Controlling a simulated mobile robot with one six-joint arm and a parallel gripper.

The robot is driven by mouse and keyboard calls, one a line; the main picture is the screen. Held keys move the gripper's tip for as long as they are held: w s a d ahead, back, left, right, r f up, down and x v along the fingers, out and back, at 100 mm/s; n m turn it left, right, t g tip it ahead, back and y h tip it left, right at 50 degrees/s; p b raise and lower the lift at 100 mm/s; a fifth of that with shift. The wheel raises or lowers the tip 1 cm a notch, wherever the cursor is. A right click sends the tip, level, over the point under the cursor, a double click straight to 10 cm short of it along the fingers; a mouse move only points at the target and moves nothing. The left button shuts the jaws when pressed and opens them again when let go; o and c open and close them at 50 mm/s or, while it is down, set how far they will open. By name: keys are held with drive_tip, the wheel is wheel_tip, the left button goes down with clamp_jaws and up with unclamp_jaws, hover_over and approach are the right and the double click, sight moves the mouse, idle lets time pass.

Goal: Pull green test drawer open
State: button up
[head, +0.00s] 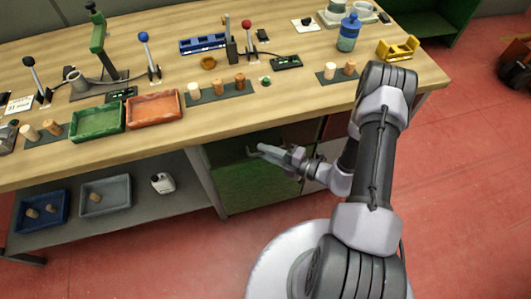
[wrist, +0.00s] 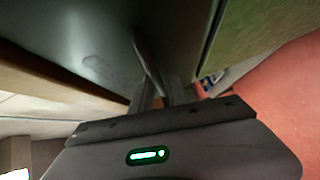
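The green drawer front (head: 245,187) is on the cabinet under the workbench, partly behind my arm. It fills the upper right of the wrist view as a green panel (wrist: 262,30). My gripper (head: 264,150) is at the upper part of this front, by a thin grey handle (head: 251,153). In the wrist view a slim bar (wrist: 148,65) runs down to the fingertips of my gripper (wrist: 165,92). I cannot tell whether the fingers are open or closed around the bar. The inside of the drawer does not show.
The wooden benchtop (head: 290,105) overhangs the cabinet just above my gripper. A red drawer front (head: 337,127) is right of the green one, mostly behind my arm. A lower shelf (head: 135,205) with trays stands left. The red floor (head: 140,260) in front is clear.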

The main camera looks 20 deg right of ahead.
drive_tip(key=shift+w+a, duration=0.1)
drive_tip(key=shift+w, duration=0.05)
clamp_jaws()
idle(1.4)
